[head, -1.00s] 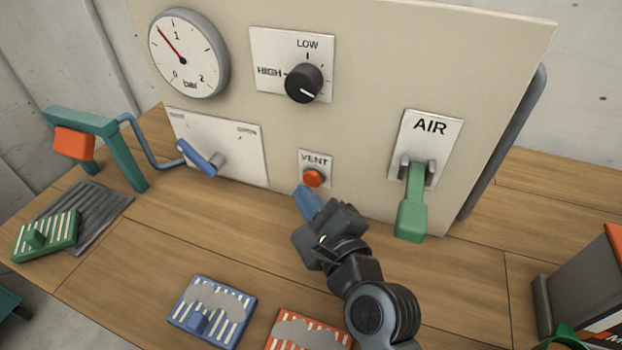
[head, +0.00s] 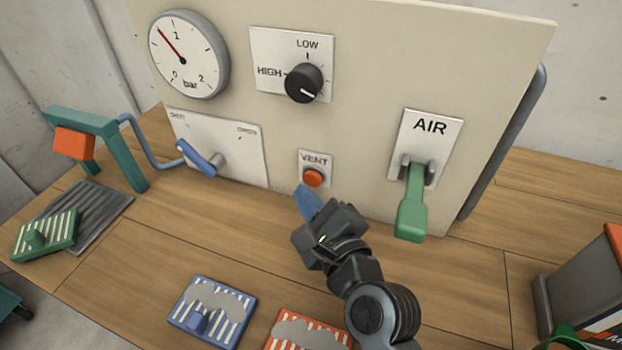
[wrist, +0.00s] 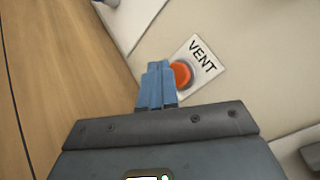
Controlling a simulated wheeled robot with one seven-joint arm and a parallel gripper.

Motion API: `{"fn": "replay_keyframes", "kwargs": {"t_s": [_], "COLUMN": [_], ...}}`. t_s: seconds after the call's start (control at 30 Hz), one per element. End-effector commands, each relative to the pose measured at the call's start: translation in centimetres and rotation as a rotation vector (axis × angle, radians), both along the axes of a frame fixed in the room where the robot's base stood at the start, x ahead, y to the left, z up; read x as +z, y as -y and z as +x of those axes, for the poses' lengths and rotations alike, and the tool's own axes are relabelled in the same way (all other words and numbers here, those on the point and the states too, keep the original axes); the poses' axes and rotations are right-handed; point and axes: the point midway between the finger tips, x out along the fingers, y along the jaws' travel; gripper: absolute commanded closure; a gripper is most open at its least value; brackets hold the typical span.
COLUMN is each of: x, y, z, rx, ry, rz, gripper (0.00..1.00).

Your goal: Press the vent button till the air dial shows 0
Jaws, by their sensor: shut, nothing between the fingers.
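The round orange vent button (head: 313,178) sits on a small white VENT plate low on the beige panel; it also shows in the wrist view (wrist: 181,75). My gripper (head: 302,190) has its blue fingers shut, with nothing between them. The fingertips are just below the button in the head view. In the wrist view the fingers (wrist: 157,68) overlap the button's left edge; I cannot tell whether they touch it. The air dial (head: 188,54), marked bar, is at the panel's upper left. Its red needle points up and left, between 0 and 1 and nearer 1.
A black HIGH/LOW knob (head: 304,83) is above the button. A green AIR lever (head: 412,203) hangs down to the right. A blue lever (head: 200,158) is to the left. Blue (head: 212,310) and orange (head: 307,332) striped blocks lie on the wooden bench in front.

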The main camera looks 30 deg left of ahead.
Motion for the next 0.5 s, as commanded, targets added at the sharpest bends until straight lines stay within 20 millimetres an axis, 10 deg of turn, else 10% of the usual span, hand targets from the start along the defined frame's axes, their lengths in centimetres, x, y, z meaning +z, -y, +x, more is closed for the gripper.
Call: {"fn": "replay_keyframes", "kwargs": {"t_s": [0.5], "x": [0.01], "y": [-0.20], "z": [0.82], "rx": [0.001], "ry": [-0.001], "rz": [0.000], "gripper": [1.00]}}
